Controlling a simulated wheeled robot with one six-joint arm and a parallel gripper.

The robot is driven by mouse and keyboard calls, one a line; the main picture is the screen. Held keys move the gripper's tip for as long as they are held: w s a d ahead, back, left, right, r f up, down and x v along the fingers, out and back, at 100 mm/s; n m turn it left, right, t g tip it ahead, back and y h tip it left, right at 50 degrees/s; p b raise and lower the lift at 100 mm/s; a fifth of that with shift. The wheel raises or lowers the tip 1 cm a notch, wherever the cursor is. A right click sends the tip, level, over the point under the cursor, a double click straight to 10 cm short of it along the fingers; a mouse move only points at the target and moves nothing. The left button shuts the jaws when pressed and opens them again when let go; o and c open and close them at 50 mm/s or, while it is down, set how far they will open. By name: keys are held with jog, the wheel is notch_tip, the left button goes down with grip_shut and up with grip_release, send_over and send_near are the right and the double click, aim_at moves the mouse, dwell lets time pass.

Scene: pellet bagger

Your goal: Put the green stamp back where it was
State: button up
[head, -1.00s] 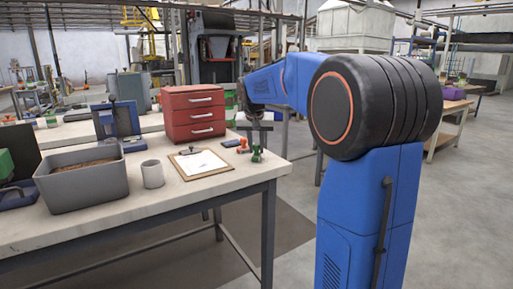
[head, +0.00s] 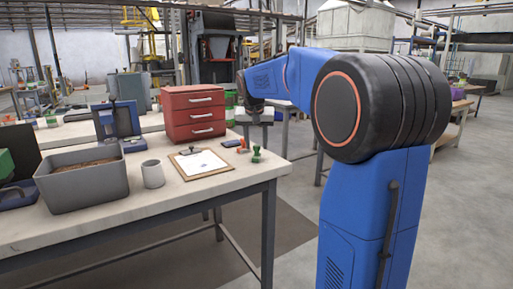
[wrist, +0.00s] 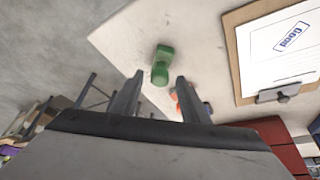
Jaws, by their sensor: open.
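The green stamp (head: 256,154) stands upright near the right edge of the table, right of the clipboard. It also shows in the wrist view (wrist: 162,64), beyond the fingertips and apart from them. My gripper (head: 254,122) is open and empty, raised above and behind the stamp. In the wrist view its two fingers (wrist: 156,92) are spread apart with nothing between the tips. An orange-red stamp (head: 242,145) stands just left of the green one. The clipboard (head: 203,164) holds a paper with a blue "Good" mark (wrist: 291,37).
A red drawer cabinet (head: 194,115) stands behind the clipboard. A grey mug (head: 153,174) and a grey bin (head: 82,192) of pellets are further left. The table (head: 215,190) ends just right of the stamps. Its front right corner is clear.

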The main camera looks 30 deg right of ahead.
jog(key=v, duration=1)
jog(key=s+a+f+n+y, duration=0.1)
jog(key=s+a+f+n, duration=0.1)
jog(key=s+a+f, duration=0.3)
jog(key=s+a+f+n+y, duration=0.1)
jog(key=s+a+f, duration=0.4)
jog(key=s+f, duration=0.7)
jog(key=s+a+f+n+t, duration=0.1)
jog(key=s+a+f+n, duration=0.3)
jog(key=s+f, duration=0.5)
jog(key=s+a, duration=0.1)
jog(key=s, duration=0.8)
jog(key=shift+s+a+y, duration=0.3)
jog(key=shift+s+y, duration=0.1)
